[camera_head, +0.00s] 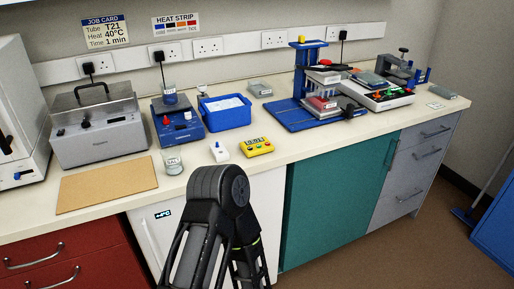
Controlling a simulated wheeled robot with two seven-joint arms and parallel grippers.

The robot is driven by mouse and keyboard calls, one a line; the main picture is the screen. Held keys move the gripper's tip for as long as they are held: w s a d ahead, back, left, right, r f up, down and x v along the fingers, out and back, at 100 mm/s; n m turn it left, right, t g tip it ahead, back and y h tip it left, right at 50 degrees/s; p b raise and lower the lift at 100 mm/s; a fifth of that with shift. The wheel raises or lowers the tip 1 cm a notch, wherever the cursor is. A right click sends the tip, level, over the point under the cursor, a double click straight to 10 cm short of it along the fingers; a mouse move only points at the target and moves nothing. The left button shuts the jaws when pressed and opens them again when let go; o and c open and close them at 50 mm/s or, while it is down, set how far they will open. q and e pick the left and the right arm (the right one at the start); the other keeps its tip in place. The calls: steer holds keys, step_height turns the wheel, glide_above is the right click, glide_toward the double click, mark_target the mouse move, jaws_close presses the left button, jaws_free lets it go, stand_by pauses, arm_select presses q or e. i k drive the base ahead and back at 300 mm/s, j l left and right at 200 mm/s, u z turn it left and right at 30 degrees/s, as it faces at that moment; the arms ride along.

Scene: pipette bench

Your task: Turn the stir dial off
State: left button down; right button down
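A blue stirrer unit (179,131) stands on the bench, left of centre, with a glass beaker (170,98) of blue liquid on top. Its sloped front carries a red knob (166,121) on the left and a pale knob (188,116) on the right. The labels and pointer marks are too small to read, so I cannot tell which knob is the stir dial or how it is set. A dark arm of mine rises from the bottom centre in front of the bench, apart from the stirrer. Neither of my grippers can be made out.
A grey heater box (100,132) stands left of the stirrer and a blue tub (225,118) right of it. A small glass beaker (173,162), a white switch (219,151), a yellow timer (256,147) and a brown board (107,187) lie in front.

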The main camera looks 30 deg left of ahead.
mark_target(188, 116)
steer(key=u, duration=1.6)
steer(key=i+j, duration=0.3)
steer(key=j, duration=0.25)
steer(key=j+z, duration=0.1)
steer(key=z, duration=1.5)
